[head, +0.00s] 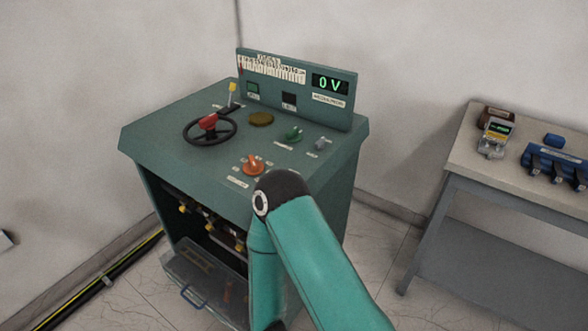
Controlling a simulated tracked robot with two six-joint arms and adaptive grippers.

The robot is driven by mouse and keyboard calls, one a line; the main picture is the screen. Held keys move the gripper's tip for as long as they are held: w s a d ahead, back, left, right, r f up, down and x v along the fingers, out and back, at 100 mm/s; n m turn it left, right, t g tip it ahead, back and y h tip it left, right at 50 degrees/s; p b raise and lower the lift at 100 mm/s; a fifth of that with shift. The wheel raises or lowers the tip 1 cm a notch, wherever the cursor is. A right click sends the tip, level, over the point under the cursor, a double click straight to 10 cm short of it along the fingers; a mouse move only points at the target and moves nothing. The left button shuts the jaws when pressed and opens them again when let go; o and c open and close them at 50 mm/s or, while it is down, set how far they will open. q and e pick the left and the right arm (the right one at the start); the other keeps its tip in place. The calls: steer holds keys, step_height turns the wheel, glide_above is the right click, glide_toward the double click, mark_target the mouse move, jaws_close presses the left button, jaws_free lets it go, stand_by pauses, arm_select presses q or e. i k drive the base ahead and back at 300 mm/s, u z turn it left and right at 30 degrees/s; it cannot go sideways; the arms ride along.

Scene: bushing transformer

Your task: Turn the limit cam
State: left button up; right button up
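A green control cabinet (165,150) stands in the middle of the head view. I cannot tell from the small labels which control is the limit cam. A teal arm of mine comes in from the bottom right and bends in front of the cabinet's front right corner. Neither gripper shows.
The cabinet's front is open, with a clear drawer or flap (200,277) low down. A table (460,160) with instruments stands right. A black-yellow cable (105,278) lies left.

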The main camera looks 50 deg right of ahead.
mark_target(252, 167)
steer(key=z, duration=0.05)
steer(key=k, duration=1.3)
steer(key=z, duration=0.45)
steer(key=i, duration=1)
steer(key=u, duration=0.05)
